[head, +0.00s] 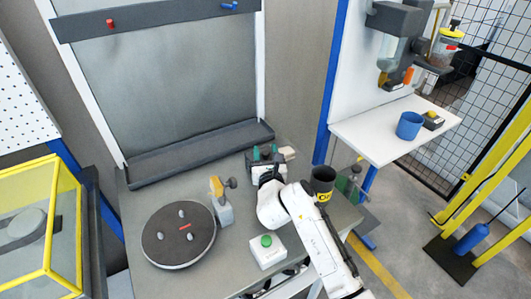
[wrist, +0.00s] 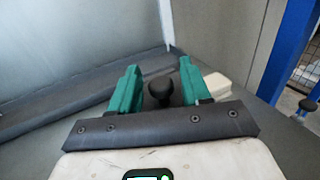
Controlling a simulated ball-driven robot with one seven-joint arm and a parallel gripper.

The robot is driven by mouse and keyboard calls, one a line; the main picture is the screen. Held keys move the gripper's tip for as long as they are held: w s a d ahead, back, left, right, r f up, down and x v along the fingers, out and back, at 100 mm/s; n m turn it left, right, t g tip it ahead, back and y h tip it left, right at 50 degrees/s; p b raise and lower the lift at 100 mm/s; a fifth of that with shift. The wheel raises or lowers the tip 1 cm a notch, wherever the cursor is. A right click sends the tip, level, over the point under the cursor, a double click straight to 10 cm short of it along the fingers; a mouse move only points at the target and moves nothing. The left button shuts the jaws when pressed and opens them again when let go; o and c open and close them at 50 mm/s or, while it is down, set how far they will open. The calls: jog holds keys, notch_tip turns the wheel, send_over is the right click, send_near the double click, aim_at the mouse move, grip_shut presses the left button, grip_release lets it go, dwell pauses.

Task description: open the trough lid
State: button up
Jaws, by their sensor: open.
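My gripper (head: 265,153) is over the back right of the grey worktable. Its two green fingers are apart in the wrist view (wrist: 159,76), with nothing clamped between them. A round black knob (wrist: 160,88) shows between the fingers, and I see no contact with them. What the knob sits on is mostly hidden by the gripper, so I cannot tell for sure that it is the trough lid's handle. A long dark grey channel (head: 190,157) runs along the table's back under a tall panel; it also shows in the wrist view (wrist: 60,112).
A cream block (wrist: 217,86) lies right of the fingers. A dark turntable (head: 178,235), a small stand with a yellow part (head: 221,203), a green button box (head: 267,250) and a dark cup (head: 323,180) are on the table. A blue post (head: 330,85) rises at right.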

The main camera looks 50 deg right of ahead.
jog(key=shift+c, duration=0.5)
grip_shut()
